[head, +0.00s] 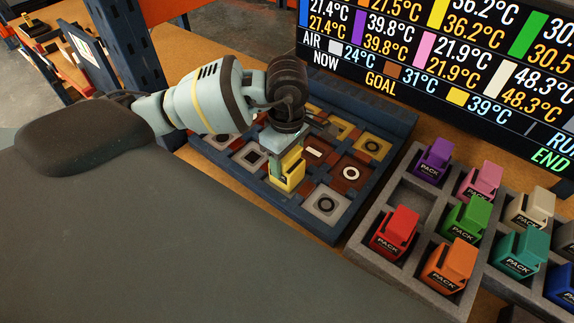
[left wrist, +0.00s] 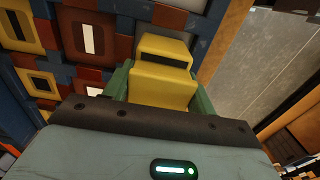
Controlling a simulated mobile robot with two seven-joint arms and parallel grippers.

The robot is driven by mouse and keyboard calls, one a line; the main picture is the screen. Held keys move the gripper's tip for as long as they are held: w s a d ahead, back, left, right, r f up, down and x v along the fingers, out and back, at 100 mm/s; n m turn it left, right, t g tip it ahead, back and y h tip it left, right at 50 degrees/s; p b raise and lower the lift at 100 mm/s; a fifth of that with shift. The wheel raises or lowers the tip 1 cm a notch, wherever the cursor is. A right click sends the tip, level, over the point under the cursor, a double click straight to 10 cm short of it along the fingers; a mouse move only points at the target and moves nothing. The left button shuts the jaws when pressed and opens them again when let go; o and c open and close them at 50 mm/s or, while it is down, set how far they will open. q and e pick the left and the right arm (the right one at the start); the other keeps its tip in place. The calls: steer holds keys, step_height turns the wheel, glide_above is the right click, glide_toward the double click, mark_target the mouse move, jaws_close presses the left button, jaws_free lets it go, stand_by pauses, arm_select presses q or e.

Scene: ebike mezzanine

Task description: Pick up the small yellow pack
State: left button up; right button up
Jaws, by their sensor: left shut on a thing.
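The small yellow pack (head: 289,171) is between the fingers of my left gripper (head: 286,150), over the near middle part of a blue-walled tray (head: 247,182) with marked square cells. In the left wrist view the yellow pack (left wrist: 163,82) sits between the two green fingers, which are shut on it. I cannot tell whether the pack's bottom touches the tray. My right gripper is not in view.
A grey rack (head: 358,246) at the right holds several coloured packs, including a red pack (head: 394,232) and a purple pack (head: 433,160). A display screen (head: 450,70) with temperatures stands behind. Blue posts (head: 130,45) rise at the back left.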

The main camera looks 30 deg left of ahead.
arm_select(q)
steer(key=shift+r, duration=0.1)
steer(key=shift+w+r, duration=0.1)
steer(key=shift+r, duration=0.5)
step_height(320, 180, up, 2)
steer(key=shift+r, duration=0.25)
steer(key=s+d+r, duration=0.1)
steer(key=s+d, duration=1)
steer(key=d, duration=0.1)
steer(key=shift+b, duration=0.45)
steer(key=shift+w+a, duration=0.1)
